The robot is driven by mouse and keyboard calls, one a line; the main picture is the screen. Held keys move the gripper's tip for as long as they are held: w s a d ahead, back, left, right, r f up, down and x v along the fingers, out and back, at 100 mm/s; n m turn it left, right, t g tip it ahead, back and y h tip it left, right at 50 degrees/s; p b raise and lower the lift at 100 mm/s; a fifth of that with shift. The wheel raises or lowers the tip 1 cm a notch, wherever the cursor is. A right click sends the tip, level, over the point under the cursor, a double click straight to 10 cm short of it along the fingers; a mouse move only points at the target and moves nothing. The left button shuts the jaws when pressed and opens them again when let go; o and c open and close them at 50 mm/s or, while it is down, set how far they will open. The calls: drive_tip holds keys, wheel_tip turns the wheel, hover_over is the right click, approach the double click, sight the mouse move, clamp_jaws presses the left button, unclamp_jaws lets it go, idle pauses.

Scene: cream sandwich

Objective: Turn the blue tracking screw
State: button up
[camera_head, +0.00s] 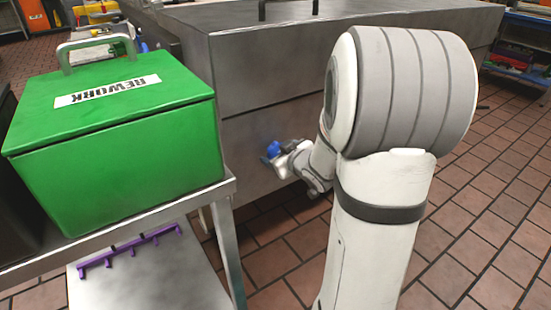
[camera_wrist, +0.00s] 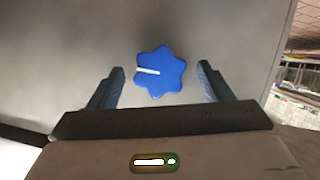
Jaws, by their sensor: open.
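The blue tracking screw (camera_wrist: 163,76) is a star-shaped knob on a grey metal face. In the wrist view a white mark on it runs from its middle to the left edge. My gripper (camera_wrist: 164,84) is open, with one finger on each side of the knob. Visible gaps separate both fingers from the knob, and nothing is held. In the head view the blue knob (camera_head: 273,147) shows small at the metal side, with my gripper (camera_head: 270,158) right at it. My arm hides part of that side.
A green box marked REWORK (camera_head: 115,140) stands on a metal table at the left. A purple rack (camera_head: 130,250) lies on a lower shelf. The large metal cabinet (camera_head: 290,75) fills the back. Tiled floor (camera_head: 480,240) is open at the right.

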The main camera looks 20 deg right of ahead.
drive_tip(key=shift+w+f, duration=0.1)
drive_tip(key=shift+w, duration=0.2)
drive_tip(key=c, duration=0.9)
drive_tip(key=shift+a, duration=0.3)
drive_tip(key=shift+d, duration=0.1)
drive_tip(key=shift+c, duration=0.3)
drive_tip(key=shift+s+d+p, duration=0.1)
drive_tip(key=shift+d+p, duration=0.05)
drive_tip(key=shift+p, duration=0.35)
drive_tip(key=shift+m+p, duration=0.3)
drive_tip(key=shift+p, duration=0.5)
